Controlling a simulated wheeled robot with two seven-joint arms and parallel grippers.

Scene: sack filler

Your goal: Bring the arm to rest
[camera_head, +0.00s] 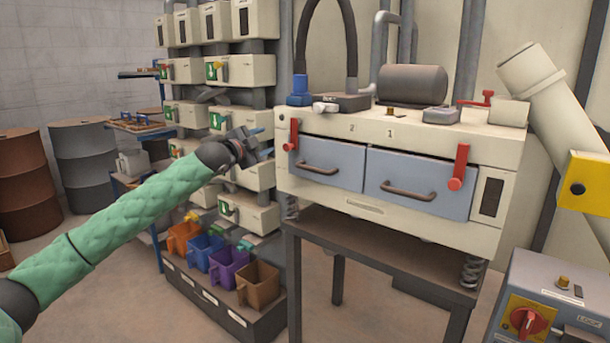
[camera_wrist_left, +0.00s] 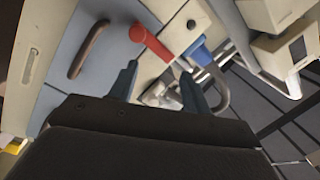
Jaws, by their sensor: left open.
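My left arm (camera_head: 130,205), in a green quilted sleeve, reaches in from the left in the head view. My left gripper (camera_head: 262,142) is open and seems empty, beside the left end of the cream machine (camera_head: 455,145). In the left wrist view its two fingers (camera_wrist_left: 160,85) stand apart, with a red lever (camera_wrist_left: 150,42) and a grey drawer front (camera_wrist_left: 85,40) beyond them. I cannot tell whether the fingers touch anything. My right gripper is not in view.
The machine has two grey drawers (camera_head: 330,165) with handles and red levers (camera_head: 459,168). Coloured bins (camera_head: 228,267) stand low at its left. Drums (camera_head: 85,160) stand at far left. A control box with a red knob (camera_head: 528,320) is at lower right. Floor (camera_head: 100,295) shows at left.

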